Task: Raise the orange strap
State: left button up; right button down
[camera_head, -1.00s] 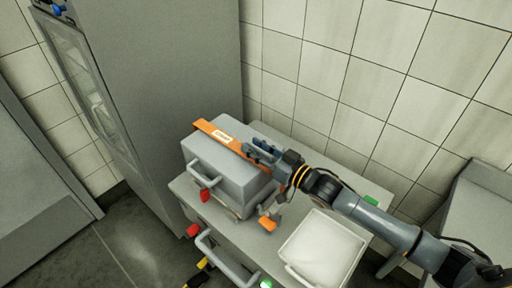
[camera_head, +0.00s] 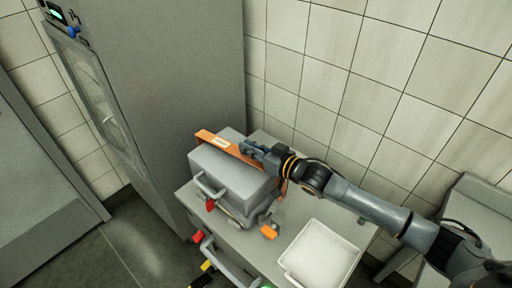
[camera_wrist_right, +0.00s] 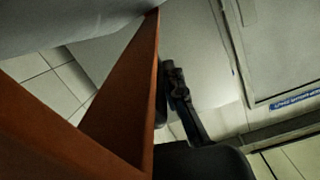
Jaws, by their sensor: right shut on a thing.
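The orange strap (camera_head: 213,138) runs across the top of a grey box (camera_head: 228,176) with a pale label on it. Its right part passes down beside the box, behind my gripper. My right gripper (camera_head: 252,149) is shut on the strap near the box's back right edge. In the right wrist view the strap (camera_wrist_right: 125,95) shows as a large band close to the dark gripper finger (camera_wrist_right: 184,105). The grip contact itself is partly hidden. My left gripper is not in view.
The box sits on a grey cart (camera_head: 260,255) beside a white tray (camera_head: 320,255). A tall grey cabinet (camera_head: 170,80) stands at the left, close to the box. A tiled wall (camera_head: 350,75) is behind. An orange piece (camera_head: 269,232) lies near the box.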

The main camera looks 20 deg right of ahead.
jog(key=shift+g+h, duration=0.5)
jog(key=shift+g, duration=0.2)
jog(key=w+r+p, duration=0.1)
jog(key=w+a+r+p, duration=0.1)
jog(key=r, duration=0.1)
jog(key=w+a+r+p, duration=0.1)
jog(key=p, duration=0.1)
jog(key=shift+w+a+r, duration=0.1)
jog(key=shift+w+r, duration=0.15)
jog(key=shift+r, duration=0.05)
pick_arm(q)
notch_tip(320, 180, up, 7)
jog(key=p, duration=0.1)
pick_arm(e)
jog(key=w+a+r+g+h, duration=0.1)
jog(key=w+a+r+g, duration=0.1)
jog(key=w, duration=0.4)
jog(key=shift+a+r+g+h, duration=0.4)
jog(key=shift+a+r, duration=0.05)
jog(key=shift+a, duration=0.55)
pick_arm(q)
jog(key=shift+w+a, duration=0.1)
